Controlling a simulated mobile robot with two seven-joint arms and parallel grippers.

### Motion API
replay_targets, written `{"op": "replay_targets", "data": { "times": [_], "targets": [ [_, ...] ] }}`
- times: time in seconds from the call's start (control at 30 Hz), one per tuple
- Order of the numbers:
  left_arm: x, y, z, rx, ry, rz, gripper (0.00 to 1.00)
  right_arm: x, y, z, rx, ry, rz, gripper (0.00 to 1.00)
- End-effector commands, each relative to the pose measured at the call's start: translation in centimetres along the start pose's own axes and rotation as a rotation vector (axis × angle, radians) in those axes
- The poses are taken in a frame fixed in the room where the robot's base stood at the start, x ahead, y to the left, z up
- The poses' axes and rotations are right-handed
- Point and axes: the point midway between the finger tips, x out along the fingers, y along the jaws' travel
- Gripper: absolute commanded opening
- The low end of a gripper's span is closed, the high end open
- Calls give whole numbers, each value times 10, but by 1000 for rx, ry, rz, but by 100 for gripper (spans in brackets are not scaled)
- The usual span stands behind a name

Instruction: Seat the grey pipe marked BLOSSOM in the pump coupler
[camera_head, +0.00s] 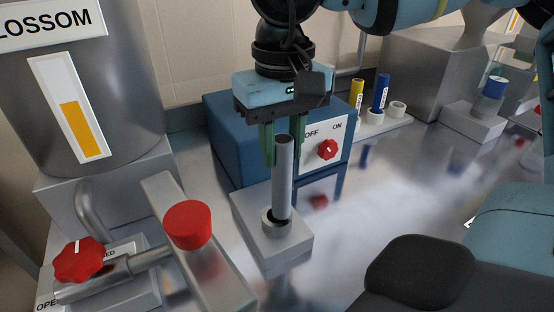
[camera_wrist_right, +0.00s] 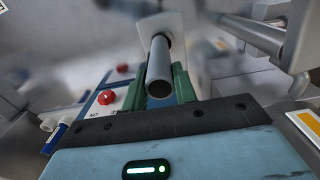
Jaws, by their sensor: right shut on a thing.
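The grey pipe (camera_head: 284,180) is upright in the head view, its lower end at the ring of the pump coupler (camera_head: 246,212), a grey block in front of the blue pump box. Dark opening shows beside the pipe at the ring; I cannot tell how deep the pipe sits. No marking on the pipe is readable. My right gripper (camera_head: 284,142) is shut on its upper part, with green fingers either side. In the right wrist view the pipe (camera_wrist_right: 159,68) runs from between the fingers (camera_wrist_right: 166,88) toward the coupler (camera_wrist_right: 175,28). My left gripper is not in view.
A blue box (camera_head: 228,130) with a red OFF/ON knob (camera_head: 327,149) stands behind. A rack holds yellow (camera_head: 357,92) and blue (camera_head: 380,92) pipes. At left are a tank (camera_head: 125,90) with cut-off lettering "LOSSOM", a red valve knob (camera_head: 78,260) and a red cap (camera_head: 188,225).

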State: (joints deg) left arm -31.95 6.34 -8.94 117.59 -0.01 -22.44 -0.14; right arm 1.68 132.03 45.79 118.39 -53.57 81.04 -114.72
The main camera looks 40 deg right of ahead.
Motion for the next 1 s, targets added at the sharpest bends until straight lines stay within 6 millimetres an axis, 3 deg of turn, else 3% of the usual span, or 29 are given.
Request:
{"op": "replay_targets", "data": {
  "times": [0.2, 0.47, 0.87, 0.9, 1.0],
  "targets": [
    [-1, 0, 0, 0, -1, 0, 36, 1, -6, -8, -1, 0, 1, 0],
    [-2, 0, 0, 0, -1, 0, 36, 35, -5, -7, 0, 0, 0, 0],
    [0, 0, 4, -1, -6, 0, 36, 41, -5, -7, 1, 0, 0, 0],
    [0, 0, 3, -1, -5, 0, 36, 40, -5, -7, 1, 0, 0, 32],
    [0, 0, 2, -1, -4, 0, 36, 40, -5, -7, 1, 0, 0, 45]
  ]
}}
